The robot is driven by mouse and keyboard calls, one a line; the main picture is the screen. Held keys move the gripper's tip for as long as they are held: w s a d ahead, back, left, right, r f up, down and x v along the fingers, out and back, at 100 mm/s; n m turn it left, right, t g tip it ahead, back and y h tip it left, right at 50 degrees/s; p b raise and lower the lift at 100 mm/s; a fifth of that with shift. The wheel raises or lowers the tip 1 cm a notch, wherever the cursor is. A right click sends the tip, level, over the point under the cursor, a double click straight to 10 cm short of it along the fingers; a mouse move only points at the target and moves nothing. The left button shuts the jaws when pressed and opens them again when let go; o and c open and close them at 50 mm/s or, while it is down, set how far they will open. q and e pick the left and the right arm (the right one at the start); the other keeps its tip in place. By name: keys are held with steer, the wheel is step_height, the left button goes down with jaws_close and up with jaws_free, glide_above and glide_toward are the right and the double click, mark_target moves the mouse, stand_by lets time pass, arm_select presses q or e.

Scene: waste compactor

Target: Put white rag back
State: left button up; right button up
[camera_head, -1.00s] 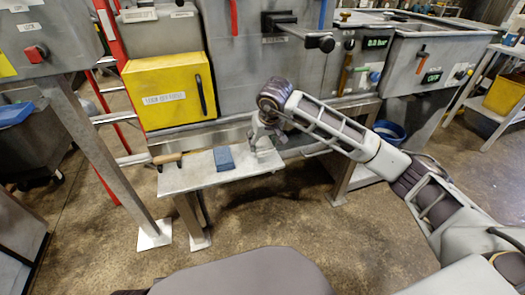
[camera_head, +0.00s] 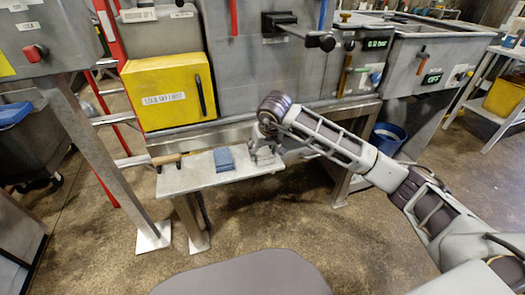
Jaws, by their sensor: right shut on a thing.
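My right gripper (camera_head: 264,158) reaches in from the right and points down at the right end of a small metal shelf (camera_head: 190,181). It is shut on a pale thing that looks like the white rag (camera_head: 268,162), at or just above the shelf surface. The fingers hide part of the rag, and I cannot tell whether it touches the shelf. A folded blue cloth (camera_head: 224,160) lies on the shelf just left of the gripper. My left gripper is not in view.
A wooden-handled tool (camera_head: 165,159) lies at the shelf's left end. A yellow box (camera_head: 168,92) and grey machine panels with levers stand behind the shelf. A blue bucket (camera_head: 388,138) is below at the right. The floor in front is clear.

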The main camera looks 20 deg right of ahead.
mark_target(266, 156)
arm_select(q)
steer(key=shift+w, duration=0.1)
arm_select(e)
steer(key=shift+f, duration=0.1)
steer(key=o, duration=1)
steer(key=shift+s+r, duration=0.1)
steer(key=shift+r, duration=0.45)
steer(key=p+v, duration=0.2)
steer(key=v, duration=0.5)
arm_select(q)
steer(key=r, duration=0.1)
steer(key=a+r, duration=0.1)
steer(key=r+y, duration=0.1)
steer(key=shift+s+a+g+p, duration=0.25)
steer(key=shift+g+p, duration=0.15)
arm_select(e)
steer(key=v, duration=0.4)
steer(key=shift+s, duration=0.15)
